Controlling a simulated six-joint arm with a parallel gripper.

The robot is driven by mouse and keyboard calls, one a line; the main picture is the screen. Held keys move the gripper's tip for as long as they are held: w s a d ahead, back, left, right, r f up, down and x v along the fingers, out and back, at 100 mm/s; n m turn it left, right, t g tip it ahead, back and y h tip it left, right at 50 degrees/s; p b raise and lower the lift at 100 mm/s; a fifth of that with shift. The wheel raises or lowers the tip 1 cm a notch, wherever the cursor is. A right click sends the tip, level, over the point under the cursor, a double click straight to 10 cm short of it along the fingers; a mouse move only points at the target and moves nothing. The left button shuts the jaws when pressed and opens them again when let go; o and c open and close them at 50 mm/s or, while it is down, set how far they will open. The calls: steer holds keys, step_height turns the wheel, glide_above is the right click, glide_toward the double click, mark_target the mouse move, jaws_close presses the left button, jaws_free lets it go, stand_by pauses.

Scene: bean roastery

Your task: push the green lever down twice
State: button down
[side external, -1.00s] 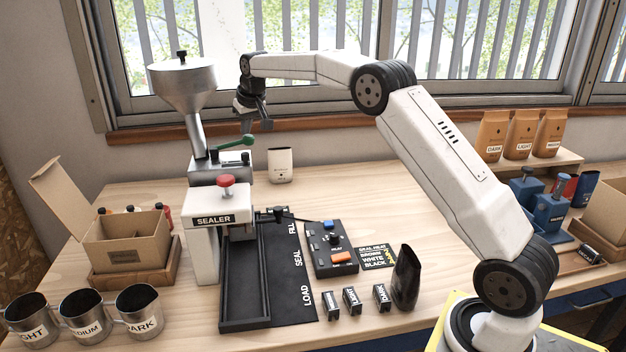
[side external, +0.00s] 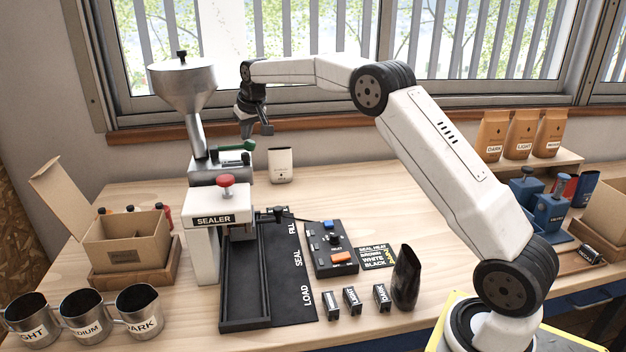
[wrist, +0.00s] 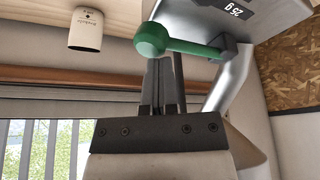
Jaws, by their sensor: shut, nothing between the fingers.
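The green lever (side external: 236,146) is on the metal dispenser under the hopper (side external: 183,85), at the left of the side view. It lies nearly level, with its round knob at the right end. My gripper (side external: 247,134) is directly above the lever, pointing down, with its tips at or very near the knob. In the wrist view, the lever (wrist: 190,46) crosses just past the tips of my shut, empty gripper (wrist: 162,64). I cannot tell for certain whether they touch.
A white bag (side external: 280,165) stands just right of the dispenser. The sealer (side external: 214,222) with its red knob stands in front. A control box (side external: 331,262) and small labelled blocks are nearer the front.

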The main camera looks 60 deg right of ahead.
steer(key=shift+r, duration=3)
steer(key=shift+n, duration=0.4)
steer(key=s+a+f, duration=0.4)
steer(key=s+a, duration=0.1)
steer(key=shift+a+f, duration=0.15)
steer(key=shift+f, duration=0.15)
steer(key=s+a+f, duration=0.3)
steer(key=s+f, duration=0.2)
steer(key=s, duration=0.5)
steer(key=s+a+f+n+g, duration=0.1)
steer(key=s+a+f, duration=0.3)
steer(key=s, duration=0.7)
steer(key=s+a+f+n+y, duration=0.1)
steer(key=s+a+f, duration=0.2)
steer(key=s+f, duration=0.3)
steer(key=s, duration=0.4)
steer(key=shift+s+a+g, duration=0.15)
steer(key=shift+g, duration=0.25)
steer(key=shift+r, duration=0.1)
